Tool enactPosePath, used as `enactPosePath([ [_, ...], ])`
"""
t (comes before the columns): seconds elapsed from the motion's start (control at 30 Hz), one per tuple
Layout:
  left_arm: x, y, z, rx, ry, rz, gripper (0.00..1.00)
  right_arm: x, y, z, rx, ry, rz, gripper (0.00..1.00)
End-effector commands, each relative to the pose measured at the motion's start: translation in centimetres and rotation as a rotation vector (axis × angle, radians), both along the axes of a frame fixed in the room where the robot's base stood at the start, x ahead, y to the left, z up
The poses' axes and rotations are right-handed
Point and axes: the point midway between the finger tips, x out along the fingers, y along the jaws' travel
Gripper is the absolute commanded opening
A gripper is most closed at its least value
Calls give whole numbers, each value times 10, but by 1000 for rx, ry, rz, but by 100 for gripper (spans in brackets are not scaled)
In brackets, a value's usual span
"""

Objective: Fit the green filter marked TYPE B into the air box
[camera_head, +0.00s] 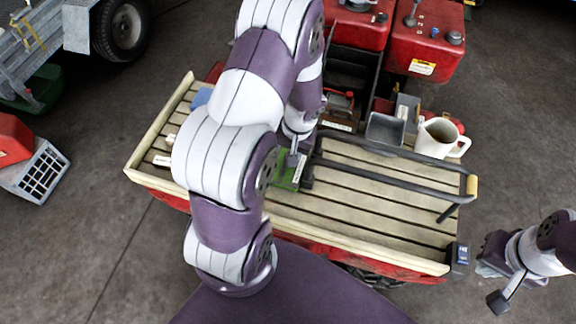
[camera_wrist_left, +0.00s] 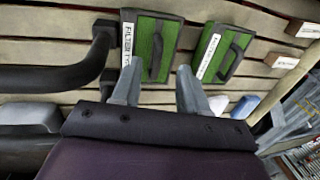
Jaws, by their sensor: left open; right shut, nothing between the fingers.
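Two green filters with black handles lie on the slatted deck. The left wrist view shows the nearer green filter (camera_wrist_left: 152,48), whose white label starts with "FILTER TY", the rest unreadable. The other green filter (camera_wrist_left: 224,54) lies to its right with a label too blurred to read. In the head view one green filter (camera_head: 287,178) shows beside my arm. My left gripper (camera_wrist_left: 156,78) is open, its fingertips at the near edge of the first filter, apparently empty. My right gripper (camera_head: 484,268) is shut and empty, off the deck's right end. I cannot tell which part is the air box.
A black rail (camera_head: 390,172) crosses the slatted deck (camera_head: 345,207). A white mug (camera_head: 437,138) and a grey tray (camera_head: 385,130) stand at the back, near red housings (camera_head: 427,45). A blue cloth (camera_head: 201,98) lies left of my arm. The deck's front right is clear.

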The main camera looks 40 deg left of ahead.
Motion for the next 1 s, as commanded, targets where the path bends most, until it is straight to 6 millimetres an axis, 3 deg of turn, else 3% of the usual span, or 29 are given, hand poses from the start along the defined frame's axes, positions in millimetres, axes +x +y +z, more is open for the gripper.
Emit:
enactPosePath([
  [0.2, -3, 5, -39, -2, 3, 0, 44, 0, 0, 7, 0, -1, 0, 0],
  [0.47, -2, 6, -45, -1, 0, 0, 44, 0, 0, 7, 0, 0, 0, 0],
  [0.57, -2, 6, -45, -1, 0, 0, 18, 0, 0, 7, 0, 0, 0, 0],
  [0.6, -2, 6, -45, -1, 0, 0, 4, 0, 0, 7, 0, 0, 0, 0],
  [0.63, -2, 6, -45, -1, 0, -1, 0, 0, 0, 7, 0, 0, 0, 0],
  [1.0, -3, 6, -42, 0, 1, -2, 0, 0, 0, 7, 0, 0, 0, 0],
])
